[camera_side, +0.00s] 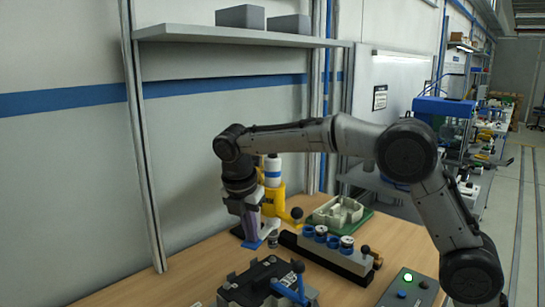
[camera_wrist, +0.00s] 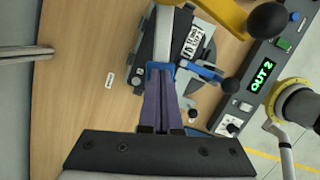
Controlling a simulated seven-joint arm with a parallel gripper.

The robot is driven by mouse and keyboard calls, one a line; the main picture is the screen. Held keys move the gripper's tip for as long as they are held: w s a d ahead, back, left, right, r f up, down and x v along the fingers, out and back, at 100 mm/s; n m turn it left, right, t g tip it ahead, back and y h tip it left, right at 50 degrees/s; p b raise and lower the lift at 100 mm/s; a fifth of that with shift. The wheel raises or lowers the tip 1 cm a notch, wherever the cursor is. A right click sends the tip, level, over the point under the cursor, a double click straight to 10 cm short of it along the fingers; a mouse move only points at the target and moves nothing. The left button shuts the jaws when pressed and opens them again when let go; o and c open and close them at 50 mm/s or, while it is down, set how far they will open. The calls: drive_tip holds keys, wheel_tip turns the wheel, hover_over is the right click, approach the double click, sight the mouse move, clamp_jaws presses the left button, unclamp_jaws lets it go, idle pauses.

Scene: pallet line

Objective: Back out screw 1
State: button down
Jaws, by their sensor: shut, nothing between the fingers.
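My gripper (camera_side: 253,238) points down over the wooden table, left of the yellow press-like stand (camera_side: 273,200). Its purple fingers are together in the wrist view (camera_wrist: 160,72), with blue at the tips and nothing visible held. A dark fixture (camera_side: 262,284) with a white label and blue-handled clamp lies in front of it in the side view. The fixture also shows in the wrist view (camera_wrist: 192,45), beyond and right of the fingertips. I cannot pick out screw 1 in either view; part of the fixture is hidden behind the fingers and a pale bar.
A black rack (camera_side: 335,260) with blue and white cylinders stands right of my gripper, before a green tray (camera_side: 358,224) holding a pale part. A control box (camera_wrist: 262,75) reads "OUT 2". A yellow lever with a black ball (camera_wrist: 268,19) is near. Bare tabletop lies left.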

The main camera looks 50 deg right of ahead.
sight(252, 245)
drive_tip(key=shift+a+x, duration=0.2)
drive_tip(key=shift+x, duration=0.6)
drive_tip(key=shift+a+x, duration=0.15)
drive_tip(key=shift+x, duration=0.65)
drive_tip(key=shift+a+x, duration=0.2)
drive_tip(key=shift+x, duration=0.6)
drive_tip(key=shift+s+f, duration=0.2)
drive_tip(key=shift+r, duration=0.7)
idle(1.5)
drive_tip(key=shift+w+d+r+v, duration=0.1)
drive_tip(key=shift+d+v, duration=0.25)
drive_tip(key=shift+v, duration=1.15)
drive_tip(key=shift+w+d+r+v, duration=0.1)
drive_tip(key=shift+d+v, duration=0.2)
drive_tip(key=shift+v, duration=1.2)
drive_tip(key=shift+w+d+r+v, duration=0.1)
drive_tip(key=shift+d+v, duration=0.25)
drive_tip(key=shift+v, duration=1.15)
